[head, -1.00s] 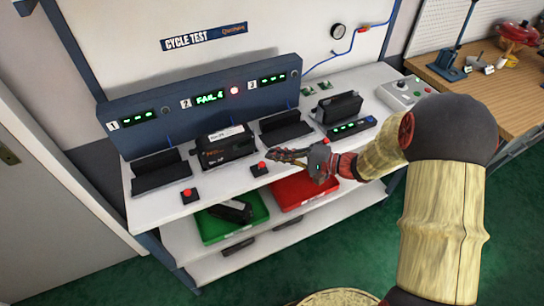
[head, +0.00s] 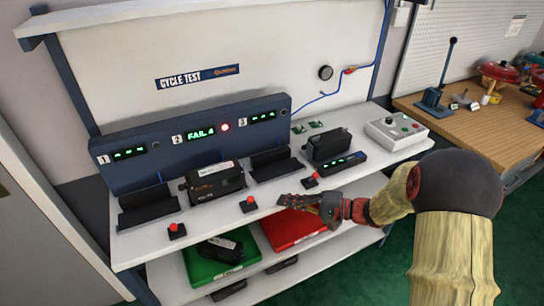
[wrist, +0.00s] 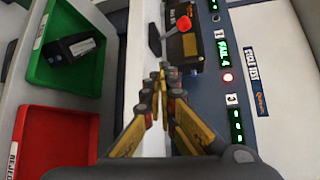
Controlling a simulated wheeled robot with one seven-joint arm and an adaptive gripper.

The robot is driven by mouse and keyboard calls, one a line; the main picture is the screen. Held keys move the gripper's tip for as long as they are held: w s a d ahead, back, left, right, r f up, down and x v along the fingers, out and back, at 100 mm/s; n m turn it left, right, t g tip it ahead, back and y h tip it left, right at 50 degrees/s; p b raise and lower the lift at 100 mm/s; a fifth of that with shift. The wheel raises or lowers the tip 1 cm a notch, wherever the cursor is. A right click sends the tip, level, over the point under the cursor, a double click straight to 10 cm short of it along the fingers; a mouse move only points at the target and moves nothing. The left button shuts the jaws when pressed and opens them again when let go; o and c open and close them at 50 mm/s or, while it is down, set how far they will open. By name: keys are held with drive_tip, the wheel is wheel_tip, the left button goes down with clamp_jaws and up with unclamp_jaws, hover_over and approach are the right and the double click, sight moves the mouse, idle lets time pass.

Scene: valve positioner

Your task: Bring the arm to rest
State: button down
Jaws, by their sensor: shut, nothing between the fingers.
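My gripper (head: 308,204) is shut and empty. In the head view it hovers at the front edge of the white bench (head: 190,225), above the red bin, with my arm reaching in from the right. In the wrist view its fingertips (wrist: 163,72) meet and point toward station 2. A black valve positioner (head: 215,182) sits at station 2 under the display panel (head: 195,138), which reads FAIL 4 with a lit red lamp. The positioner also shows in the wrist view (wrist: 183,48), apart from the fingers.
A green bin (head: 195,268) holding a dark unit (head: 222,250) and a red bin (head: 285,232) stand on the lower shelf. Another black unit (head: 328,145) and a grey control box (head: 398,130) stand at right. Green floor is clear at lower right.

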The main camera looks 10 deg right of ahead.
drive_tip(key=s+a+r+n+g+h+p, duration=0.1)
drive_tip(key=s+a+r+n+g+h, duration=0.2)
drive_tip(key=s+r, duration=0.35)
drive_tip(key=s+a+r+n+g+h+p, duration=0.2)
drive_tip(key=s+a+r+g, duration=0.15)
drive_tip(key=s, duration=0.55)
drive_tip(key=s+d+r+n+t+h+p, duration=0.2)
drive_tip(key=s+d+r+t+h, duration=0.2)
drive_tip(key=s+d+r+h, duration=0.5)
drive_tip(key=shift+s+d+r+n+t+p, duration=0.4)
drive_tip(key=shift+s+d+r, duration=0.35)
drive_tip(key=shift+s+d, duration=0.4)
